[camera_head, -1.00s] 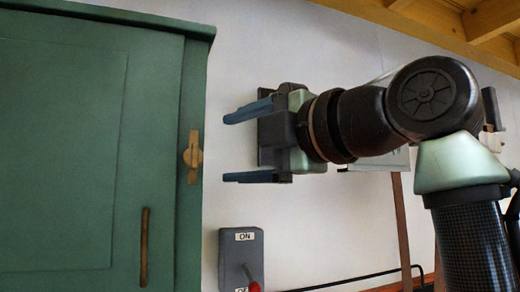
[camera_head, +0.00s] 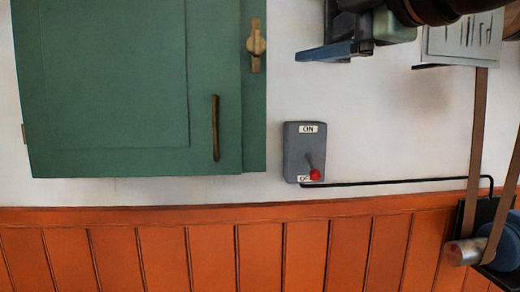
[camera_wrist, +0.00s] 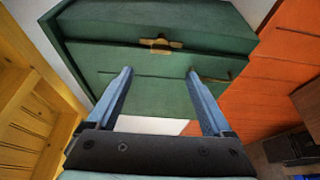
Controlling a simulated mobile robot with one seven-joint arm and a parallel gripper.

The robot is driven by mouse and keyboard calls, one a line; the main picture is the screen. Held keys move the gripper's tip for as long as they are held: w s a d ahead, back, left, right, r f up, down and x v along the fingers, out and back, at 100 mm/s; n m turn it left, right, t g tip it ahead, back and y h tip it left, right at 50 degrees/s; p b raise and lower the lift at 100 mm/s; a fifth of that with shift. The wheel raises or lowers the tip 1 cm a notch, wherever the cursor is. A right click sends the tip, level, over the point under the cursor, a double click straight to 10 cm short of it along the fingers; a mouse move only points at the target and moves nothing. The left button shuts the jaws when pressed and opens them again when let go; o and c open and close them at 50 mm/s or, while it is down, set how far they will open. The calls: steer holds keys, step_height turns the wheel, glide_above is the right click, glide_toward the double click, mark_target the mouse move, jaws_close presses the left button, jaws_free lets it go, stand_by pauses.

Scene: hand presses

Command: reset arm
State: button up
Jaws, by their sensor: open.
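My gripper shows in the wrist view (camera_wrist: 160,76) with its two blue fingers spread apart and nothing between them. Behind the fingers is the green wall cabinet (camera_wrist: 160,95) with its brass latch (camera_wrist: 160,44). In the head view only the lower blue finger and part of the gripper body show at the top edge, right of the cabinet (camera_head: 105,90). The gripper appears apart from the cabinet. The upper finger is out of frame there.
A grey switch box (camera_head: 304,152) with a red-tipped lever near its OFF end is on the white wall below the gripper. Orange panelling (camera_head: 200,250) runs along the bottom. A belt and metal pulley (camera_head: 464,252) are at lower right. Wooden yellow framework (camera_wrist: 30,115) is at left in the wrist view.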

steer(key=a+f+m+t+h+b, duration=0.1)
steer(key=a+f+m+t+b, duration=0.25)
steer(key=f+m, duration=0.3)
steer(key=a+f+m+t+h+b, duration=0.1)
steer(key=a+f+m+t+b, duration=0.3)
steer(key=f, duration=0.3)
steer(key=s+a+f+m+t+h+b, duration=0.1)
steer(key=s+f+m+t+h+b, duration=0.2)
steer(key=s+m, duration=0.9)
steer(key=shift+s+a+f+h+b, duration=0.15)
steer(key=shift+s+f+h+b, duration=0.9)
steer(key=shift+f, duration=1.3)
steer(key=shift+w+m+t+h, duration=0.25)
steer(key=shift+w, duration=0.05)
